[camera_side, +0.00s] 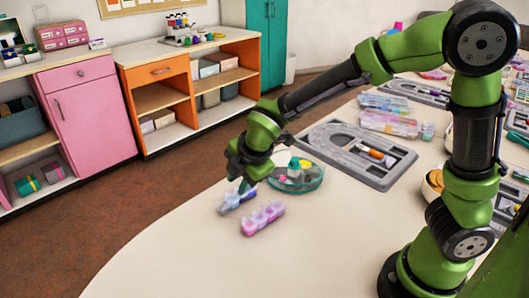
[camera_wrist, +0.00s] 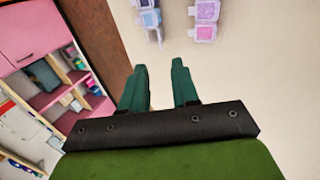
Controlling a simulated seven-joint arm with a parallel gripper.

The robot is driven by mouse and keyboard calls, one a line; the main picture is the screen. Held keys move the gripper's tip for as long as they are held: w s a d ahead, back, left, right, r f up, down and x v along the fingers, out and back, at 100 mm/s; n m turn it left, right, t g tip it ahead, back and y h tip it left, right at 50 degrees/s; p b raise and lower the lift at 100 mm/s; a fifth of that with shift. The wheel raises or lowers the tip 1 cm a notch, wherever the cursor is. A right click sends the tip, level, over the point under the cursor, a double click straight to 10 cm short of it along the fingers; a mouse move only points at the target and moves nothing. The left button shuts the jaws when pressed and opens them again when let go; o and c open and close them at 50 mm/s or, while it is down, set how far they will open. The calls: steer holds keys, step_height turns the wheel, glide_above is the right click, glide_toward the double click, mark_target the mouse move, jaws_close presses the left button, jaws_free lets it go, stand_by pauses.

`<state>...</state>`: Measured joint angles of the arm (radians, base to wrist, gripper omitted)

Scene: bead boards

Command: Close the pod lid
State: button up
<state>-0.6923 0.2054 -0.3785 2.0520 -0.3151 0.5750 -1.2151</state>
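Two small strips of pods lie on the white table. The blue, see-through strip (camera_side: 236,202) is right by my gripper (camera_side: 243,187), and the pink-purple strip (camera_side: 263,218) lies to its right and nearer the camera. In the wrist view the blue strip (camera_wrist: 148,17) and the purple strip (camera_wrist: 205,18) show at the top edge, partly cut off. My gripper (camera_wrist: 159,66) has its two green fingers apart, with only bare table between them. The fingertips appear short of both strips in that view.
A round teal-edged tray (camera_side: 307,186) with small items sits just right of my gripper. A grey bead board (camera_side: 360,178) lies behind it. Several clear cases (camera_side: 390,123) are farther back. The table's front left is clear; its edge is near.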

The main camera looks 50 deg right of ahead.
mark_target(230, 201)
steer(key=x, duration=1)
steer(key=shift+w+f, duration=0.15)
steer(key=shift+f, duration=0.15)
jaws_close()
